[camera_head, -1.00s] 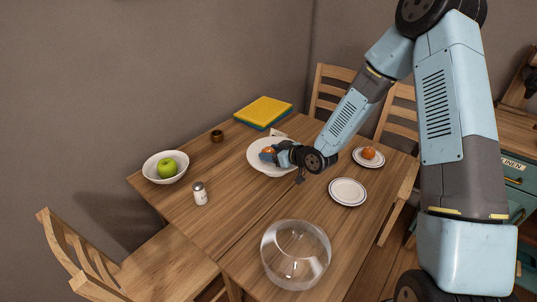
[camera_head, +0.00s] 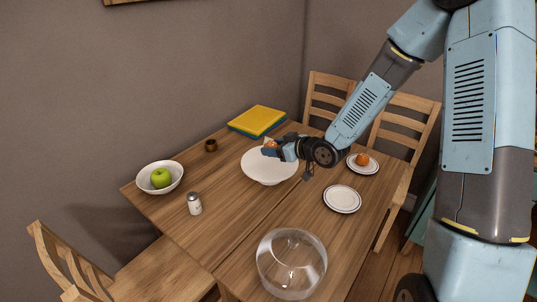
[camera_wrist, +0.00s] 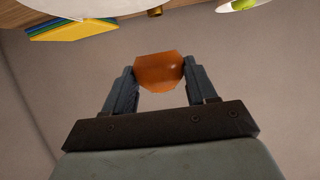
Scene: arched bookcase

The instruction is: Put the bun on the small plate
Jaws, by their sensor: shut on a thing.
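The orange-brown bun (camera_wrist: 160,72) is between the two fingers of my gripper (camera_wrist: 160,80) in the wrist view, touched on both sides. In the head view my gripper (camera_head: 269,150) holds the bun (camera_head: 271,144) above the large white dish (camera_head: 268,168), which looks raised on a foot. An empty small plate (camera_head: 342,200) with a dark rim line lies on the table to the right of my gripper. A second small plate (camera_head: 374,169) behind it carries a round orange thing (camera_head: 362,159).
A glass bowl (camera_head: 291,265) stands at the near edge. A white bowl with a green apple (camera_head: 160,178), a shaker (camera_head: 194,204), a small brown cup (camera_head: 211,146) and yellow and blue books (camera_head: 257,119) stand on the left and back. Chairs surround the table.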

